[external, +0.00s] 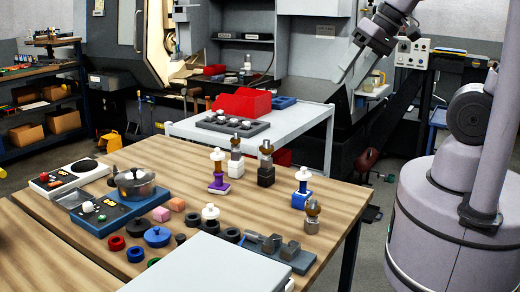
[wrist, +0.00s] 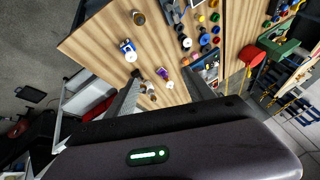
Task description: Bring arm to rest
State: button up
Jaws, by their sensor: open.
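My gripper (wrist: 160,76) is open and empty; in the wrist view its two grey fingers stand apart with the wooden table (wrist: 105,42) far below between and beyond them. In the external view my arm's end (external: 376,32) is raised high at the upper right, in front of the machine and clear of the wooden table (external: 165,160). Nothing touches my gripper.
The wooden table carries a pot (external: 134,184), a blue block with a white-topped piece (external: 301,190), a purple-based piece (external: 218,172) and several rings. A white table (external: 285,122) behind holds a red bin (external: 240,103) and a grey tray (external: 232,125). Air around my gripper looks free.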

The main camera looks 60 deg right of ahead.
jog(key=shift+m, duration=0.5)
jog(key=s, duration=0.1)
jog(key=s+f, duration=0.1)
jog(key=s, duration=0.1)
jog(key=s+f, duration=0.1)
jog(key=shift+s+a, duration=0.15)
jog(key=shift+s, duration=0.2)
notch_tip(320, 180, down, 13)
jog(key=b, duration=1.3)
jog(key=shift+f, duration=0.2)
